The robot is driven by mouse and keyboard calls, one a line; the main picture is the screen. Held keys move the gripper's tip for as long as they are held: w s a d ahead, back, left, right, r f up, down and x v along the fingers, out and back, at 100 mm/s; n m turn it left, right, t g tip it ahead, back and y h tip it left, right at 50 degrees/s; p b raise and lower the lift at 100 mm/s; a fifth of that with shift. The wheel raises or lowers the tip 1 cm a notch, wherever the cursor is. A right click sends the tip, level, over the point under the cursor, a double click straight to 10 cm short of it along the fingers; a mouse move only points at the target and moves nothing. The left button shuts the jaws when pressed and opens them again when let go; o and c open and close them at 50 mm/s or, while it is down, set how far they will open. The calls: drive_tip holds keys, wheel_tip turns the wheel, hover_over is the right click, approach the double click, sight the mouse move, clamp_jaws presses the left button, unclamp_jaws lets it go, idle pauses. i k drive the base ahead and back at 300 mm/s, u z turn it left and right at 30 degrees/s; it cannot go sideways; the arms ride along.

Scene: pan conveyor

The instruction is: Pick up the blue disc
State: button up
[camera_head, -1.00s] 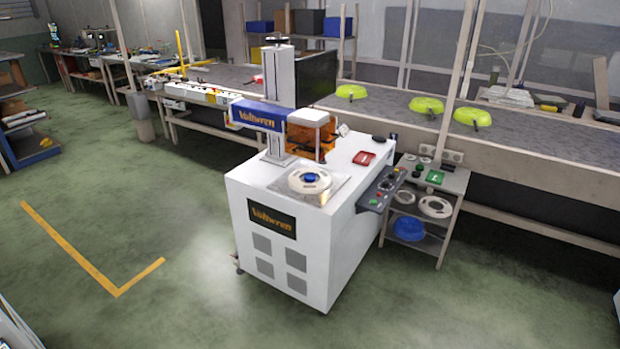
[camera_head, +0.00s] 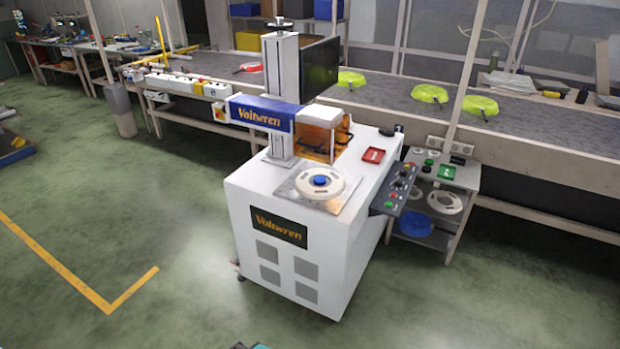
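A small blue disc (camera_head: 320,181) sits in the middle of a white ring-shaped fixture (camera_head: 334,191). The fixture rests on a metal plate (camera_head: 349,205) on top of the white laser-marking machine (camera_head: 285,255). The blue marking head (camera_head: 262,116) of the machine hangs above and behind the plate. A larger blue round thing (camera_head: 416,223) lies on the lower shelf of the small side stand. My gripper is not in view.
A small side stand (camera_head: 462,178) stands close at the machine's right. A control panel (camera_head: 398,190) juts from the machine's right side. A conveyor (camera_head: 385,103) with yellow-green pans (camera_head: 429,94) runs behind. The green floor in front and to the left is clear.

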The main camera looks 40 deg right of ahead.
sight(319, 180)
drive_tip(key=u, duration=0.3)
drive_tip(key=i, duration=0.9)
drive_tip(key=u, duration=0.2)
